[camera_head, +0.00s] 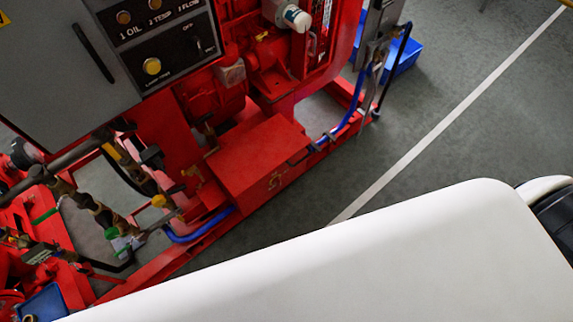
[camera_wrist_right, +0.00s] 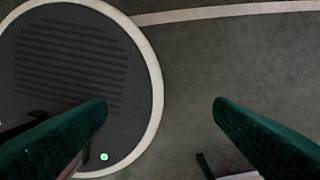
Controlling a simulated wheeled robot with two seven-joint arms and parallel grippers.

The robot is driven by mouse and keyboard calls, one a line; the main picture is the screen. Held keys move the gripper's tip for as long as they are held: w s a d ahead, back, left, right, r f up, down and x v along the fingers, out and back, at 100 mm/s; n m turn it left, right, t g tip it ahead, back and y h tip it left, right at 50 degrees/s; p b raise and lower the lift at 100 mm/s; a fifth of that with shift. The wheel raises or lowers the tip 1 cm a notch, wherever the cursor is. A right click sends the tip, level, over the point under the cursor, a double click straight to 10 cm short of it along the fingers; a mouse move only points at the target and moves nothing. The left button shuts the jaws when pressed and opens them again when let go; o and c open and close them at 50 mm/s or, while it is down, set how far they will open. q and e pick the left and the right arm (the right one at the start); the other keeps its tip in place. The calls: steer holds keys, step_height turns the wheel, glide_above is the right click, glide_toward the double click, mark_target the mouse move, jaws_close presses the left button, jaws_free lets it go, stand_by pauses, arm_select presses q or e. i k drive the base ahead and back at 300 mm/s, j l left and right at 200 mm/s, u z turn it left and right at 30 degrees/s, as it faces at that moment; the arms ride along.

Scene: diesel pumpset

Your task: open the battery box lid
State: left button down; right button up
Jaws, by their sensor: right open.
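The battery box appears in the head view as a low red box with a flat red lid (camera_head: 255,150). It sits on the red base frame of the pumpset, below the engine. The lid looks shut, lying flat on the box. A small marking shows on the front face of the box (camera_head: 274,180). My right gripper (camera_wrist_right: 160,106) shows in its wrist view as two dark green fingers set wide apart. Neither gripper shows in the head view.
A grey control panel (camera_head: 150,65) stands above and left of the box. Blue hoses (camera_head: 200,230) run beside it along the red frame, with pipes and valves at left. A blue container (camera_head: 402,58) sits at upper right. Grey floor with a white line (camera_head: 440,125) is clear.

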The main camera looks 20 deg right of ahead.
mark_target(242, 164)
steer(key=z, duration=0.7)
steer(key=i+l+z, duration=0.15)
steer(key=z, duration=0.3)
steer(key=i+l+z, duration=0.2)
steer(key=z, duration=0.25)
